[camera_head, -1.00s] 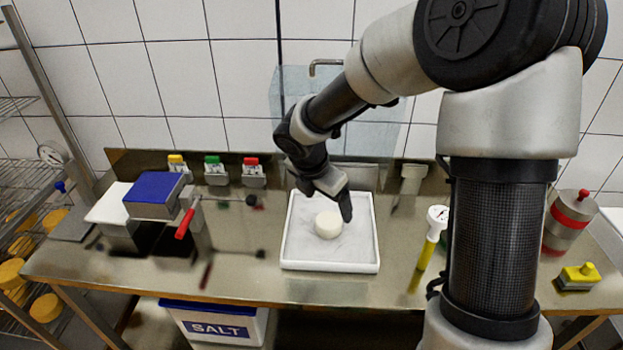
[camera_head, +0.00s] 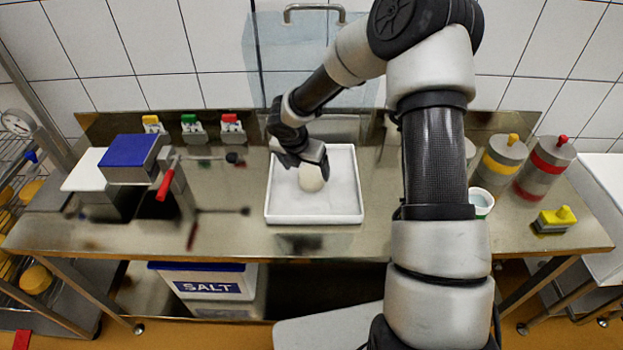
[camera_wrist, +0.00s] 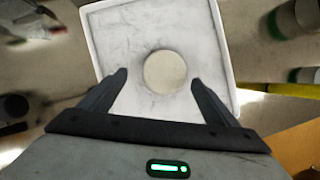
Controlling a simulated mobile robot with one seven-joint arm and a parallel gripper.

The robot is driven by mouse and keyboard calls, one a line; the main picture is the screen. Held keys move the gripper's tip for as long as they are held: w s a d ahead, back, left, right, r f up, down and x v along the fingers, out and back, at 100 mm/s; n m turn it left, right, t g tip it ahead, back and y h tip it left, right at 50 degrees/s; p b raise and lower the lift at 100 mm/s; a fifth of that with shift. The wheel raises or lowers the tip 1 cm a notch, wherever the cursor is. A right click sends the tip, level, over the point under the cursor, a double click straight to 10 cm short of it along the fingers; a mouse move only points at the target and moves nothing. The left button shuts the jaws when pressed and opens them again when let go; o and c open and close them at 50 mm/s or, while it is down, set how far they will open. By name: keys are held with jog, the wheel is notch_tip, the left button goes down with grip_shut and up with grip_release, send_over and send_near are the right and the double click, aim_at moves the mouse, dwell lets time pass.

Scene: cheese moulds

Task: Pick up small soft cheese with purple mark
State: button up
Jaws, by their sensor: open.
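A small round pale cheese (camera_head: 312,178) stands in a white square tray (camera_head: 315,217) on the steel table. It also shows in the wrist view (camera_wrist: 165,72), where its top looks plain cream; I see no purple mark on it. My gripper (camera_head: 313,168) is over the tray close to the cheese, and its dark finger covers part of it in the head view. In the wrist view the two fingers (camera_wrist: 158,78) are spread wide, one on each side of the cheese, with a gap to each. The gripper is empty.
A blue-topped block (camera_head: 132,150) and a red-handled press (camera_head: 166,183) stand left of the tray. Clips with yellow, green and red tops (camera_head: 190,126) line the back. Banded metal cylinders (camera_head: 545,168) and a yellow stamp (camera_head: 554,219) are at the right. A salt bin (camera_head: 208,282) is below.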

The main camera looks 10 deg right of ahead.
aim_at(311, 173)
jog(key=x, duration=0.2)
jog(key=d+x, duration=0.1)
jog(key=x, duration=0.2)
jog(key=shift+w, duration=0.1)
jog(key=c, duration=0.9)
